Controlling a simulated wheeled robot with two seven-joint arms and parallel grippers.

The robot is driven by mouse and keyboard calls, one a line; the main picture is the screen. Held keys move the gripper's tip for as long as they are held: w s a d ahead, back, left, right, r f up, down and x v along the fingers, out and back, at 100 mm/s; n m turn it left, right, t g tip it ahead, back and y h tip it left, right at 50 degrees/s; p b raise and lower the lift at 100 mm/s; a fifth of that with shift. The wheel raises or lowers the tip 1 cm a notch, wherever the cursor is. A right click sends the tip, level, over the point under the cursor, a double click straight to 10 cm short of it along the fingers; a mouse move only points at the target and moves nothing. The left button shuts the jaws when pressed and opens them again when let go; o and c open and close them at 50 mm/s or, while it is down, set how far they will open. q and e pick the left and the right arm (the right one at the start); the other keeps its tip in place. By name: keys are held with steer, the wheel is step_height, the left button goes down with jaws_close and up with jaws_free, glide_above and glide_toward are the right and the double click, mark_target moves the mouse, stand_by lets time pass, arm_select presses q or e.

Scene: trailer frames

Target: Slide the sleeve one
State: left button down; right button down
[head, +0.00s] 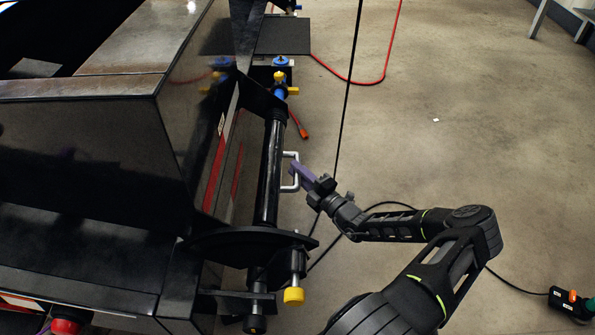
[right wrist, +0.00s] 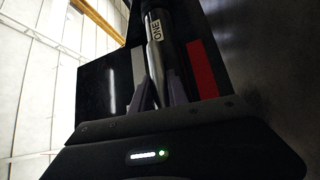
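Sleeve one is a black tube (head: 270,165) along the right side of the dark trailer frame in the head view. In the right wrist view, the black sleeve (right wrist: 167,45) carries a white label reading ONE. A pale metal U-shaped handle (head: 296,184) sticks out from the tube's right side. My right gripper (head: 296,169) reaches in from the right at this handle. In the right wrist view, its two purple-grey fingers (right wrist: 159,88) stand close on either side of the handle's bar (right wrist: 154,60) and appear shut on it. The fingertips' exact contact is dark. My left gripper is out of view.
A round black plate (head: 235,245) and a yellow-capped pin (head: 293,296) sit below the tube. Blue and yellow fittings (head: 281,80) are above it. A black cable (head: 346,100) hangs beside my right gripper. A red hose (head: 385,70) lies on the open floor (head: 450,140).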

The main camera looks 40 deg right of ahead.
steer(key=w+d+b, duration=0.5)
steer(key=w+d, duration=0.2)
steer(key=w, duration=0.2)
steer(key=shift+w+d, duration=0.15)
steer(key=shift+d, duration=0.15)
steer(key=c, duration=1.3)
jaws_free()
steer(key=s+f+p, duration=0.1)
steer(key=s+p, duration=0.1)
steer(key=s, duration=0.6)
steer(key=shift+d+p, duration=0.3)
steer(key=shift+p, duration=0.05)
